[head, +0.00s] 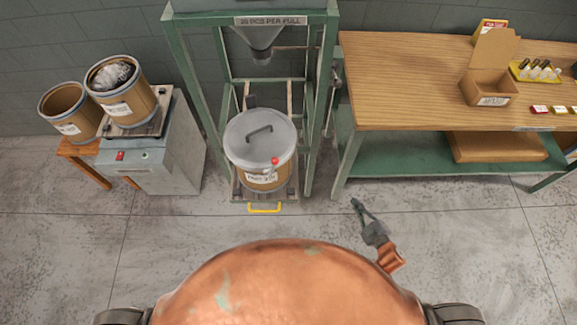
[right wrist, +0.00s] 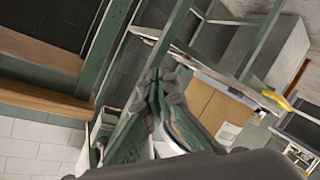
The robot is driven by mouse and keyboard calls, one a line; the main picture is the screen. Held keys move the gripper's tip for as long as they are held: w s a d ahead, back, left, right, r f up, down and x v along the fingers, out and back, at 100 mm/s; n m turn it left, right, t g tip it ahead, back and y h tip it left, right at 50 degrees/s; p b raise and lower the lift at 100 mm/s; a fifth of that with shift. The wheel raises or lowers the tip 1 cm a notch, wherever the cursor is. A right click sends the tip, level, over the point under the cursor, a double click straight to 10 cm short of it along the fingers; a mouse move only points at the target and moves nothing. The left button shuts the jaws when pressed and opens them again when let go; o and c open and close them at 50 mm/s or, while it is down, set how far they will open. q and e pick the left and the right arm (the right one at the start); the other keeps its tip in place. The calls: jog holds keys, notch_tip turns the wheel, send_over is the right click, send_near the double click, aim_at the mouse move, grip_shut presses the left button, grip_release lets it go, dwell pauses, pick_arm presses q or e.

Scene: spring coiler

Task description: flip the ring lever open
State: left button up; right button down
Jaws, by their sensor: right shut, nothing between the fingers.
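A tan drum (head: 262,176) with a grey lid (head: 240,127) and a dark lid handle stands upright under the green frame. A red knob (head: 274,160) shows at the lid's rim on the front right, at the ring lever; the lever itself is too small to make out. My right gripper (head: 356,204) is shut and empty, to the right of the drum and in front of it, apart from it. In the right wrist view its fingers (right wrist: 158,90) are together, with the drum (right wrist: 212,103) tilted in the picture beyond them. My left gripper is not in view.
The drum stands on a low platform with a yellow handle (head: 264,208), below a hopper (head: 262,40). The workbench (head: 400,80) with green legs stands at right. Two open drums and a grey cabinet (head: 165,165) stand at left. The floor in front is clear.

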jog(key=w+a+r+n+y, duration=0.1)
jog(key=a+r+n+y, duration=0.25)
jog(key=r, duration=0.55)
jog(key=a+r+n+y, duration=0.3)
jog(key=a+r+n, duration=0.15)
jog(key=r, duration=0.35)
jog(key=s+a+r+n+g+y, duration=0.4)
jog(key=s+a+r+n+g, duration=0.15)
jog(key=a+r+n, duration=0.45)
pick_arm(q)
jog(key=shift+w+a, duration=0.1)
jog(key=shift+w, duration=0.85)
pick_arm(e)
jog(key=m, duration=0.2)
send_near(273, 168)
jog(key=w+a+r, duration=0.3)
jog(key=a, duration=0.1)
jog(key=shift+w+r+t, duration=0.2)
jog(key=shift+t, duration=0.15)
jog(key=shift+a, duration=0.1)
